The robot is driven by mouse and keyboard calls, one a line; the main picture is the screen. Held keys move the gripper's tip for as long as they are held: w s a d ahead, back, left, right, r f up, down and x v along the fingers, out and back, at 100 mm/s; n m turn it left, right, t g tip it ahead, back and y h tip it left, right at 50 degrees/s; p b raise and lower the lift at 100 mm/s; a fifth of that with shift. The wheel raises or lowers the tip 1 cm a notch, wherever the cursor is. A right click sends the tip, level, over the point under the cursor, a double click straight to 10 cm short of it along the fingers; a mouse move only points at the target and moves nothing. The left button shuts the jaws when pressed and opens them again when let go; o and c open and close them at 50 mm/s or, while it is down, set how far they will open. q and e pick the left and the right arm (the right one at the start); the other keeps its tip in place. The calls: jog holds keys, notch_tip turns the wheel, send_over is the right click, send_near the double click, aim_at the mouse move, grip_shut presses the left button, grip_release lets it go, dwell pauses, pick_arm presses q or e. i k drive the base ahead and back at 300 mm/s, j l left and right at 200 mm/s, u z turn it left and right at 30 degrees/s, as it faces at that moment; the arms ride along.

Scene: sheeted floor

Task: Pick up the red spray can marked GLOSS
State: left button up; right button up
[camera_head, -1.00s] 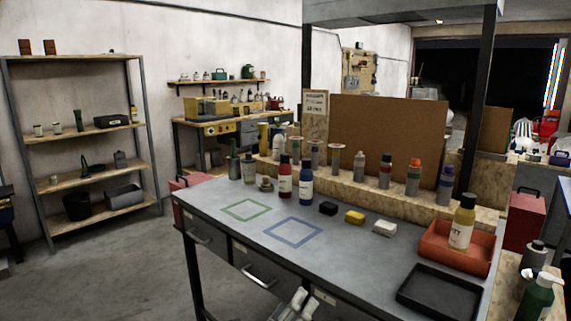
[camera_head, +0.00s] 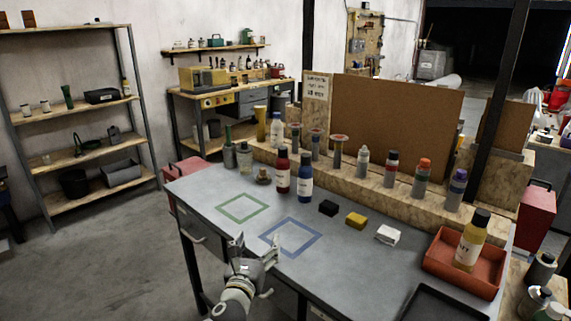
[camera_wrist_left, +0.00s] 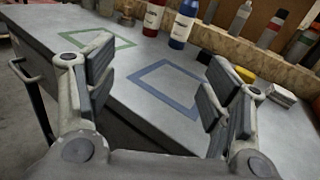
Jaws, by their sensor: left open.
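A red container (camera_head: 283,170) with a dark cap and a pale label stands upright on the grey workbench (camera_head: 345,262), near the ledge. Its label lettering is too small to read. It also shows at the top of the left wrist view (camera_wrist_left: 153,17), its top cut off. A blue container (camera_head: 305,180) of similar shape stands close to its right. My left gripper (camera_head: 254,251) is open and empty, at the bench's front edge by the blue square outline. Its two spread fingers show in the left wrist view (camera_wrist_left: 162,95). My right gripper is not in view.
Several cans, one with an orange cap (camera_head: 422,178), stand on the wooden ledge. Black (camera_head: 328,208), yellow (camera_head: 357,220) and white (camera_head: 388,235) blocks lie on the bench. A red tray (camera_head: 432,263) holds a yellow bottle (camera_head: 471,243). The green (camera_head: 225,212) and blue (camera_head: 272,237) outlines are empty.

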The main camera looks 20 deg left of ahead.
aim_at(283, 165)
jog(key=i+j, duration=0.2)
jog(key=i, duration=0.3)
jog(key=i+j, duration=0.2)
jog(key=i, duration=0.35)
